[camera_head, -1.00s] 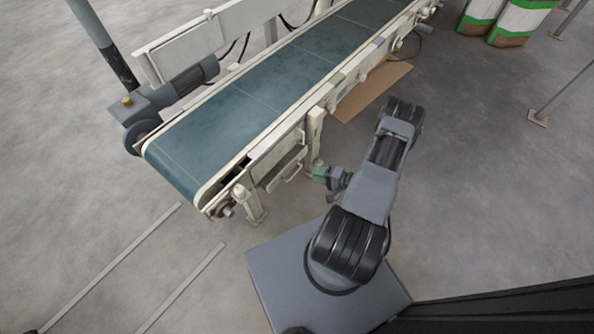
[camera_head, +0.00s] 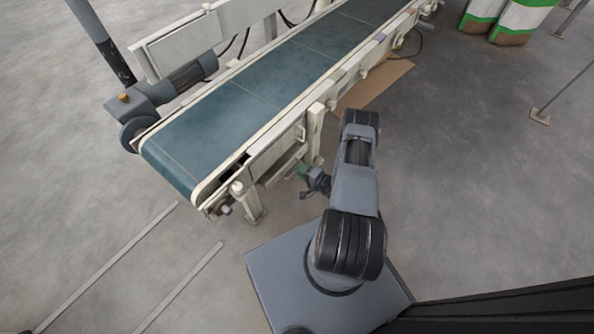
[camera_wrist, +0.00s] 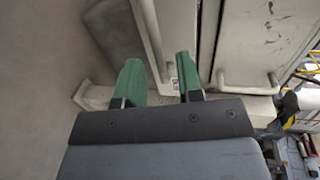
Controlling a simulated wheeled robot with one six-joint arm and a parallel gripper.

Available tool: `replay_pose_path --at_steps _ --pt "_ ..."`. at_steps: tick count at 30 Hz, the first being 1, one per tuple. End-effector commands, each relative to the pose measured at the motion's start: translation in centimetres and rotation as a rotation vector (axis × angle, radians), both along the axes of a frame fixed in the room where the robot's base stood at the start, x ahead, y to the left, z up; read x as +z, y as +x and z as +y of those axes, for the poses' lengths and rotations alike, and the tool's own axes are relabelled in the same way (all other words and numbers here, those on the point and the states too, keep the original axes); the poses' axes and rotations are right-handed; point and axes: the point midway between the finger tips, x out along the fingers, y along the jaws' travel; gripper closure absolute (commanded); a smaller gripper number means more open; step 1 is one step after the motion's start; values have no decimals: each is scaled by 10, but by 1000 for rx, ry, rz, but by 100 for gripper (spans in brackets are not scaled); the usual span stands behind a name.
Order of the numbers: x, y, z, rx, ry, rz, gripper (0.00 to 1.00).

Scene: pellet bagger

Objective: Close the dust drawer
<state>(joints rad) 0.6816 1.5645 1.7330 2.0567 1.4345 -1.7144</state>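The dust drawer (camera_head: 282,168) is a pale cream box low under the side of the conveyor, near its front end. My gripper (camera_head: 302,171) is at the drawer's front, and its fingers hide part of the drawer there. In the wrist view my gripper (camera_wrist: 160,68) has two green fingertips set apart, with a clear gap. A cream bar or edge (camera_wrist: 151,36) runs down between and beyond the fingertips, close to the right one. I cannot tell whether they touch. How far the drawer stands out is hard to tell.
The conveyor (camera_head: 240,115) with its blue-green belt stands above the drawer. A cream leg (camera_head: 315,128) stands just behind my gripper, and a motor (camera_head: 170,88) is on the far side. A cardboard sheet (camera_head: 378,86) lies on the floor.

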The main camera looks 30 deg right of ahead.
Motion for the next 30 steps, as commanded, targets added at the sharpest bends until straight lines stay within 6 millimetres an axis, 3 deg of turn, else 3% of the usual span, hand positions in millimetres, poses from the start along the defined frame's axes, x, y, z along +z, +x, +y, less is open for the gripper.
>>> replay_pose_path --at_steps 7,19,30 --pt "-5 20 9 2 -1 0 66" --pt "-5 24 11 0 0 0 66" --pt "-5 24 11 0 0 0 100"
